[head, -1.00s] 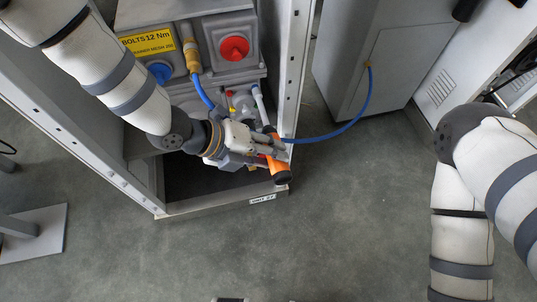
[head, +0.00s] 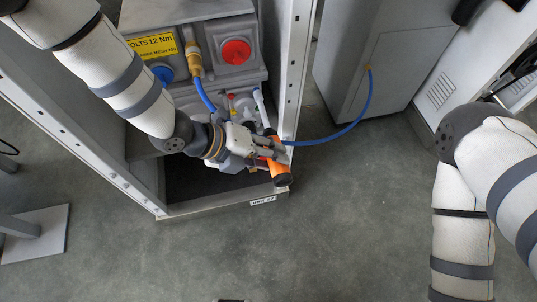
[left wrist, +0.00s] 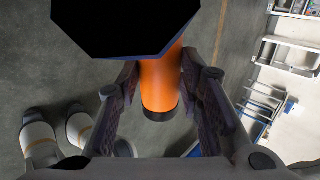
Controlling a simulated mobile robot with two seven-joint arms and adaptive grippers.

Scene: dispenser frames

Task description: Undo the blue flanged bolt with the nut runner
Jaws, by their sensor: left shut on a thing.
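The nut runner is an orange tool with dark ends (head: 278,172), low at the front right of the open frame. My left gripper (head: 268,152) is shut around it. In the left wrist view the orange body (left wrist: 161,85) sits between the two fingers, and a large black end fills the top. A small panel (head: 241,103) with coloured round parts lies just behind the gripper, partly covered by it. A blue round part (head: 162,73) shows beneath the yellow label, partly behind my left arm. I cannot tell the blue flanged bolt for certain. My right gripper is out of view.
A red round part (head: 236,51) sits on the grey housing. A blue hose (head: 345,128) runs from the tool area to a grey cabinet (head: 375,60). The frame's right post (head: 290,75) stands close beside the tool. The floor in front is clear.

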